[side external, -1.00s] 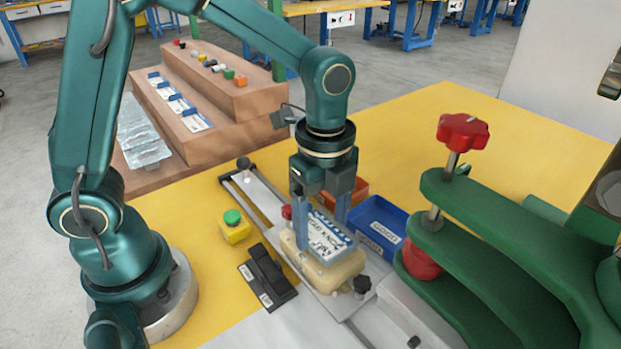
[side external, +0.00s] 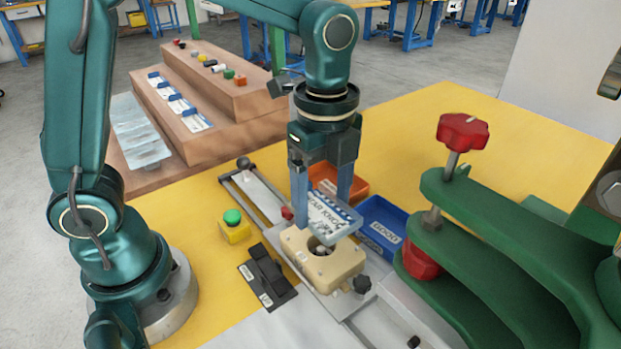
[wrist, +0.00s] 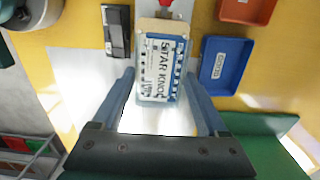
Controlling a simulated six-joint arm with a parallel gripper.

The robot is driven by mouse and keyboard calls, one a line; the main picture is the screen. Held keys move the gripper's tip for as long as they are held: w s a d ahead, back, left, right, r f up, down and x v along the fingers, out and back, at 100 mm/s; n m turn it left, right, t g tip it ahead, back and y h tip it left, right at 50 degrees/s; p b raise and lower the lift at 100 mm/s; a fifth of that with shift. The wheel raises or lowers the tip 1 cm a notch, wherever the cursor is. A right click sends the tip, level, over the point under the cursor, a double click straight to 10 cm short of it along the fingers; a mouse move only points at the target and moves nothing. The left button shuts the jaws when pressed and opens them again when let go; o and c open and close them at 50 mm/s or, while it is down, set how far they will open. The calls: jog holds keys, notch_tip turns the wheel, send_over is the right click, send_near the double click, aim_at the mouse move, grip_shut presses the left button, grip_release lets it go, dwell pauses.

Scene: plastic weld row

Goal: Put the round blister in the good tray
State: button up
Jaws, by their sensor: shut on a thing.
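My gripper (side external: 324,206) is shut on a blister pack (side external: 329,222), a blue and white card printed "STAR KNOB". It is held tilted above the beige nest block (side external: 300,256), clear of it. The card also shows between my fingers in the wrist view (wrist: 160,66); its underside is hidden there. The blue tray labelled GOOD (side external: 390,226) stands just right of and behind the held pack. It shows at the right in the wrist view (wrist: 222,64) and looks empty.
An orange-red tray (side external: 349,182) stands behind the blue one.

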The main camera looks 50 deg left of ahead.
jog(key=shift+r, duration=2.5)
jog(key=shift+r+m, duration=0.15)
jog(key=shift+m, duration=0.15)
jog(key=w+a+f+n, duration=0.1)
jog(key=w+a+f, duration=0.1)
jog(key=w+a, duration=0.9)
send_over(373, 223)
notch_tip(373, 223, down, 7)
jog(key=shift+f, duration=2)
